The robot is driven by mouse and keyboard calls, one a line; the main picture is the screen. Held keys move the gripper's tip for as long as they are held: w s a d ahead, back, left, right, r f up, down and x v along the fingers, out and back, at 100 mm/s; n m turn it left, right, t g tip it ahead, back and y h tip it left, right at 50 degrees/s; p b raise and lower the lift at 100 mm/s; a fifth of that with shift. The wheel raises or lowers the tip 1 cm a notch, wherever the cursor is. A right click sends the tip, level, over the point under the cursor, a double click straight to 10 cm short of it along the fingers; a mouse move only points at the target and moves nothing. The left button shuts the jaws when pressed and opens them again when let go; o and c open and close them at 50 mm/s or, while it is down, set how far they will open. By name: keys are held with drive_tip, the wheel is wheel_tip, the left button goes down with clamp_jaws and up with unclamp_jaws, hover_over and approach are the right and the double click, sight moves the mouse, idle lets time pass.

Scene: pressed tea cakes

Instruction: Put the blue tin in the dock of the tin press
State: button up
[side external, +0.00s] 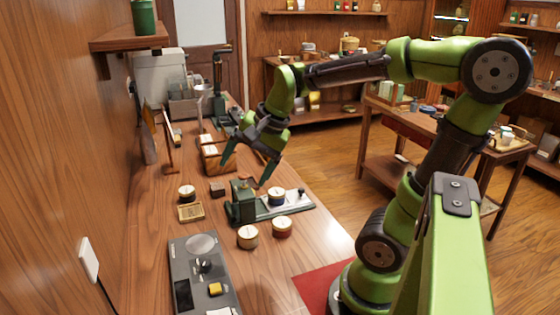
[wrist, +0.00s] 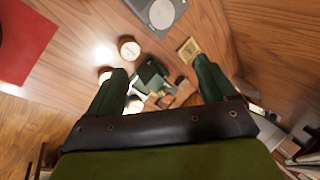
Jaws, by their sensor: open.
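The blue tin (side external: 277,196), pale-lidded with a dark blue band, stands upright on the flat base of the tin press, just right of its green body. I cannot tell whether it is fully seated in the dock. The tin press (side external: 241,208) has a green block and a pale plate reaching right to a small dark knob. It also shows in the wrist view (wrist: 151,78). A pale lid (wrist: 135,102) beside the left finger there is probably the blue tin. My gripper (side external: 248,168) is open and empty above the press, fingers apart, touching nothing that I can see.
A tan-banded tin (side external: 247,237) and a red-banded tin (side external: 282,228) stand in front of the press. A dark-banded tin (side external: 186,193) and a wooden tray (side external: 191,212) lie left. A grey scale (side external: 201,272) is nearer. Wooden boxes (side external: 215,156) stand behind.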

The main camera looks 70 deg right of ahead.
drive_tip(key=s+a+n+t, duration=0.2)
drive_tip(key=s+a+n, duration=0.4)
drive_tip(key=n, duration=0.5)
drive_tip(key=shift+a+r+y, duration=0.25)
drive_tip(key=shift+a+y, duration=0.15)
drive_tip(key=shift+a, duration=0.85)
